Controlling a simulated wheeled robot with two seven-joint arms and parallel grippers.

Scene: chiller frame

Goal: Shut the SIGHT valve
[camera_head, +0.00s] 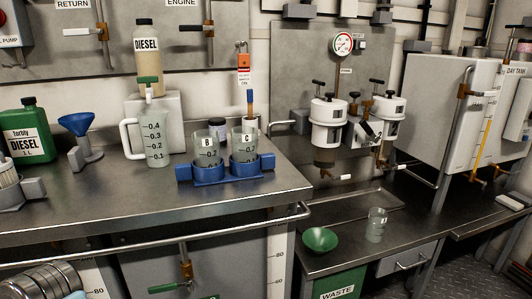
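No label that I can read as SIGHT shows in the camera_head view, so I cannot tell for certain which valve it is. At the right, the grey tank marked DAY TANK (450,85) has a slanted yellow sight tube (485,133) on its side. A brass valve (464,85) sits on the tank's left side. Small fittings near the tube's lower end are too small to tell open from shut. Neither of my grippers is in view.
A steel bench (215,205) at left holds a DIESEL bottle (148,68), a measuring jug (157,145), a blue cup holder (215,177) and a blue funnel (75,125). The lower bench at right holds a green bowl (320,240) and a glass (376,224). Twin filters (328,125) hang behind.

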